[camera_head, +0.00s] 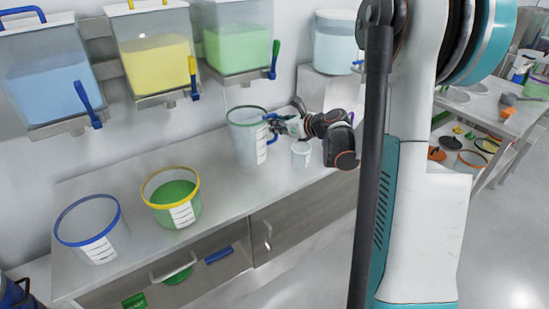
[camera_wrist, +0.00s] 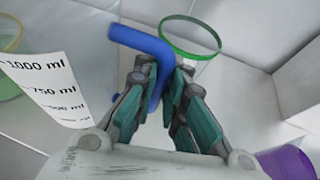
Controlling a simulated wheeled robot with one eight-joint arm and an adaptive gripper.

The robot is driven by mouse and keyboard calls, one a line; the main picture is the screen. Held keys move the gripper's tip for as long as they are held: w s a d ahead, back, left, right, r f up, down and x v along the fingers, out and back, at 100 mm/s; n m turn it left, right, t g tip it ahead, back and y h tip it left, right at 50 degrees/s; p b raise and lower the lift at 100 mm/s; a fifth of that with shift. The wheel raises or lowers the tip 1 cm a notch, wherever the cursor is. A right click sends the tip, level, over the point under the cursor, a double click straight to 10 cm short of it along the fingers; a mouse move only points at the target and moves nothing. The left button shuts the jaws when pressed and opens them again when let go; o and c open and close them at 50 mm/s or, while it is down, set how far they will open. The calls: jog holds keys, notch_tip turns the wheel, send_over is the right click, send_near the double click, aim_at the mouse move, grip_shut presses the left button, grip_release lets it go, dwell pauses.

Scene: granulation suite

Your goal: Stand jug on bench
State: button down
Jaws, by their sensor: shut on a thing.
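A clear jug (camera_head: 246,143) with a blue handle (camera_wrist: 148,48) is at the back of the bench (camera_head: 225,200), below the green dispenser. It looks roughly upright; whether its base touches the bench I cannot tell. In the wrist view the jug (camera_wrist: 88,75) fills the left side, with a white scale label marked 1000 ml and 750 ml. My gripper (camera_head: 274,122) comes from the right. In the wrist view its fingers (camera_wrist: 163,75) are shut on the blue handle. A green rim (camera_wrist: 190,37) shows beyond the handle; it seems to belong to a container behind the jug.
A yellow-rimmed tub (camera_head: 171,197) with green contents and a blue-rimmed tub (camera_head: 91,230) stand further left. Blue, yellow and green dispensers hang above. Bare bench lies in front of the jug.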

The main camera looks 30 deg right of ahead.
notch_tip(320, 180, down, 12)
jog(key=b, duration=0.4)
jog(key=shift+f, duration=0.15)
jog(key=c, duration=1.7)
grip_release()
jog(key=shift+o, duration=0.2)
jog(key=p+v, duration=0.4)
jog(key=v, duration=0.8)
